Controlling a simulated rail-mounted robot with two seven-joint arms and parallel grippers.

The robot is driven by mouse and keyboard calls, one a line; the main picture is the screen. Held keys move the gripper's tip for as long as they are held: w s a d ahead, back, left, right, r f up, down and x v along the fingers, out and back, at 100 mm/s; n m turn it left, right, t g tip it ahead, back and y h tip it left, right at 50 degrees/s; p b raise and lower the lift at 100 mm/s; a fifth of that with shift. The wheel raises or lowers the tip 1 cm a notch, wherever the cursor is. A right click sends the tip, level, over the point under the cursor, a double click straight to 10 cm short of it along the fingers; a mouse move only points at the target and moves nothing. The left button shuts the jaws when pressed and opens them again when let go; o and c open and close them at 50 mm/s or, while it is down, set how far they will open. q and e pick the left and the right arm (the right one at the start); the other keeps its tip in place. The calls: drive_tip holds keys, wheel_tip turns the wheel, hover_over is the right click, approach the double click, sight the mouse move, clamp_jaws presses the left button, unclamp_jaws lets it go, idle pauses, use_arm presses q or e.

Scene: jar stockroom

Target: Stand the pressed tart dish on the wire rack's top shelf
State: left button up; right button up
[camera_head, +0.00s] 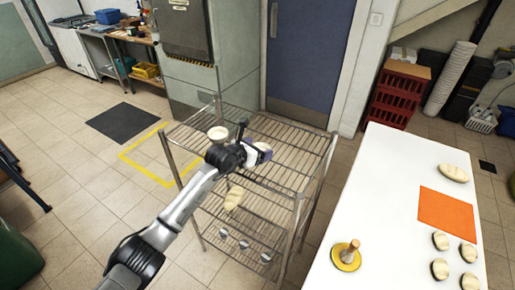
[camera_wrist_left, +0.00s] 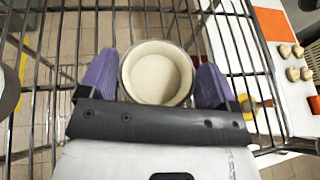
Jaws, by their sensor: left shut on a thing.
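A round cream tart dish (camera_wrist_left: 158,74) sits upright between the two purple fingers of my left gripper (camera_wrist_left: 155,82) in the left wrist view. The fingers press on its sides. The wire rack (camera_head: 290,142) stands in the middle of the head view, and its top shelf bars (camera_wrist_left: 80,35) lie below the dish in the wrist view. In the head view my left gripper (camera_head: 257,152) is over the top shelf and mostly hides the dish. I cannot tell whether the dish touches the bars. My right gripper is not in view.
Another pale round dish (camera_head: 217,133) is on the top shelf, left of my gripper. A pale loaf-like piece (camera_head: 234,198) and several small cups are on lower shelves. The white table (camera_head: 385,220) at right holds an orange mat (camera_head: 447,208), dough pieces and a yellow-based press (camera_head: 346,257).

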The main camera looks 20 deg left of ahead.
use_arm(q)
drive_tip(key=shift+f, duration=0.15)
drive_tip(key=o, duration=0.8)
drive_tip(key=shift+r, duration=0.25)
drive_tip(key=b+v, duration=0.1)
drive_tip(key=v, duration=1.1)
drive_tip(key=shift+f, duration=0.1)
